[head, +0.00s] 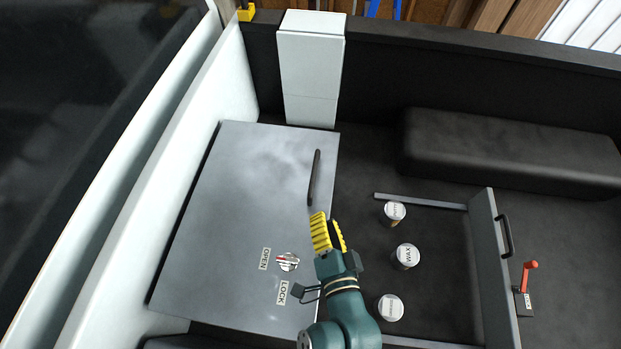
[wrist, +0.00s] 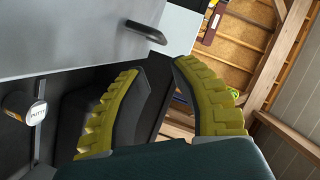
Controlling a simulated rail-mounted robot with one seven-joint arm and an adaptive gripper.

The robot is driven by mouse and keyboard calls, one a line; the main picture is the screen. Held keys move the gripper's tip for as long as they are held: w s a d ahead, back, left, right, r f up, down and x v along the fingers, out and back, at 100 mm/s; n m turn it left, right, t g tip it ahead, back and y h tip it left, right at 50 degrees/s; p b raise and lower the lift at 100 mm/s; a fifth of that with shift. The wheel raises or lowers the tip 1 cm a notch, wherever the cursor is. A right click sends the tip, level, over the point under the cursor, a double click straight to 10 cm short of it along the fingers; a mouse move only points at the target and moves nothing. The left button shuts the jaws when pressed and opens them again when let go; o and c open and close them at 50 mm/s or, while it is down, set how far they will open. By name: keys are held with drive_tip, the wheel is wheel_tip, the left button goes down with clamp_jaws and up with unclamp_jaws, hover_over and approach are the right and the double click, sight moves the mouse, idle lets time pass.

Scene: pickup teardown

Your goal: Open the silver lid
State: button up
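The silver lid (head: 225,205) is a large flat grey panel at the left of the head view, lying closed. A dark bar handle (head: 314,178) stands near its right edge; it also shows at the top of the wrist view (wrist: 147,32). A round knob (head: 288,261) with a red mark sits on the lower right of the lid, between OPEN (head: 265,258) and LOCK (head: 283,292) labels. My gripper (head: 325,218), with yellow ribbed fingers, is just below the handle in the head view, apart from it. A gap shows between the fingertips in the wrist view (wrist: 160,68), with nothing held.
Several labelled cans, one marked WAX (head: 406,256), stand in an open compartment right of the lid. An upright panel with a handle (head: 492,250) and a red crank (head: 528,272) lie farther right. A white box (head: 311,75) stands behind the lid; a black padded block (head: 510,150) is back right.

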sight(313, 178)
drive_tip(key=b+x, duration=0.4)
drive_tip(key=x, duration=0.8)
drive_tip(key=shift+f+b, duration=0.1)
drive_tip(key=shift+b, duration=0.2)
drive_tip(key=shift+w+a, duration=0.2)
drive_tip(key=shift+w, duration=0.4)
drive_tip(key=shift+s, duration=0.1)
clamp_jaws()
